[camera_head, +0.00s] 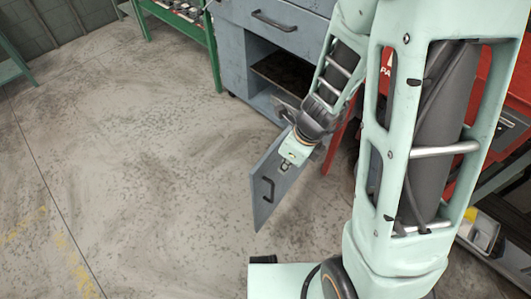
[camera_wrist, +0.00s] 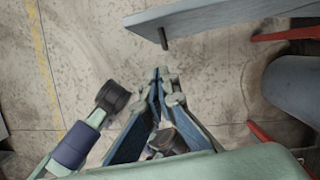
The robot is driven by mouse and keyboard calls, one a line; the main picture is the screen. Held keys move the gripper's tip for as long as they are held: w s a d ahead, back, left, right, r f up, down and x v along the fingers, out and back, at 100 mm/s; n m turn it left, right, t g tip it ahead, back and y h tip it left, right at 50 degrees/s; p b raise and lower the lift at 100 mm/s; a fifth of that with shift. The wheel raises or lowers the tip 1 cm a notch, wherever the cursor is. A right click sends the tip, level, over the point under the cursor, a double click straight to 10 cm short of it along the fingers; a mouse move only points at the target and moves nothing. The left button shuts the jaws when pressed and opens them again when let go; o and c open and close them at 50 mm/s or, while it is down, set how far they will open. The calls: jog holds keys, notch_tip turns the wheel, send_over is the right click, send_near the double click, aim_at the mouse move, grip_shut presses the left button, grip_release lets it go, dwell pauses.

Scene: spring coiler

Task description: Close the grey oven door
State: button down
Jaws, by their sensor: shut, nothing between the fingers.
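The grey door (camera_head: 266,205) stands swung open, out from the blue-grey cabinet (camera_head: 233,50), whose dark compartment is exposed. A dark bar handle (camera_head: 268,190) is on the door's face. In the wrist view the door (camera_wrist: 225,14) shows edge-on at the top, with its handle (camera_wrist: 163,38) sticking out. My gripper (camera_head: 287,165) is shut and empty, in front of the handle side of the door. In the wrist view my gripper's fingertips (camera_wrist: 165,72) are together, with floor visible between them and the handle. My arm hides part of the door and its hinge side.
A red cabinet (camera_head: 508,85) stands at the right, partly behind my arm. A green-framed table (camera_head: 180,22) is at the back left. The concrete floor (camera_head: 130,160) left of the door is clear. A drawer with a handle (camera_head: 273,20) is above the compartment.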

jog(key=f, duration=0.2)
jog(key=b, duration=0.6)
send_near(265, 173)
notch_tip(265, 173, down, 5)
jog(key=s, duration=0.3)
jog(key=shift+w+a, duration=0.6)
jog(key=shift+a, duration=0.2)
jog(key=shift+a, duration=0.1)
